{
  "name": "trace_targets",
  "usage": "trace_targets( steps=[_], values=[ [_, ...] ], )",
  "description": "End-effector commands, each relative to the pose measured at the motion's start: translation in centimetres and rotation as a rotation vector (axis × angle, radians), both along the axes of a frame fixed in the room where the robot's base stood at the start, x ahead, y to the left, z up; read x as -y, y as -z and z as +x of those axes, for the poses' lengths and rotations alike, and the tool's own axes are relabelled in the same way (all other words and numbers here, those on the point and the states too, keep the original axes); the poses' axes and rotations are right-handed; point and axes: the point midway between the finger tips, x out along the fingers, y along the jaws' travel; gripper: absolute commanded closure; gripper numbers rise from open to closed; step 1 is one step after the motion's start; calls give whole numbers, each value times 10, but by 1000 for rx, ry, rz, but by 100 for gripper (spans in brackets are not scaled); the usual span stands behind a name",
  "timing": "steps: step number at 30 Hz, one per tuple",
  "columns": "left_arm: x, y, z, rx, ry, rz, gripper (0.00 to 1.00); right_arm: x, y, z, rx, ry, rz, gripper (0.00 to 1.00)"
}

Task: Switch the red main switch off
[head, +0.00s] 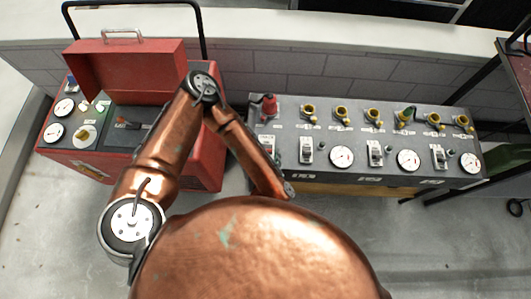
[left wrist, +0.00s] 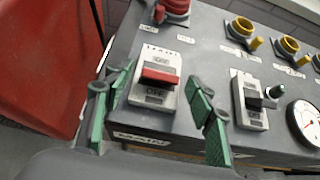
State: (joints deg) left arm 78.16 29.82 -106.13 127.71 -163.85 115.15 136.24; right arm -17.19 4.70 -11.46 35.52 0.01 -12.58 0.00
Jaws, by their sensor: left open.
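The red main switch (left wrist: 160,76) is a red rocker in a white housing at the left end of the grey panel, above a MAIN label. An OFF mark shows below the rocker; I cannot tell for sure which way it is set. In the head view the switch (head: 267,143) is beside my arm link. My left gripper (left wrist: 160,88) is open, its green fingers on either side of the switch housing; I see no clear contact. In the head view my own arm and body hide this gripper. My right gripper is in neither view.
The grey panel (head: 325,175) also carries a red knob (head: 269,105), yellow valves (head: 342,115), more switches (head: 375,153) and gauges (head: 341,157). A red machine (head: 203,170) with a raised lid stands left of it. A wall is behind.

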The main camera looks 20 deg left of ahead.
Motion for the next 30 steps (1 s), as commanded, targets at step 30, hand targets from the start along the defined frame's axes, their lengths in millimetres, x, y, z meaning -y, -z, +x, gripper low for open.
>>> trace_targets(
  steps=[30],
  values=[
    [0,-100,0,-1,1,1,49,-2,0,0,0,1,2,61]
  ],
)
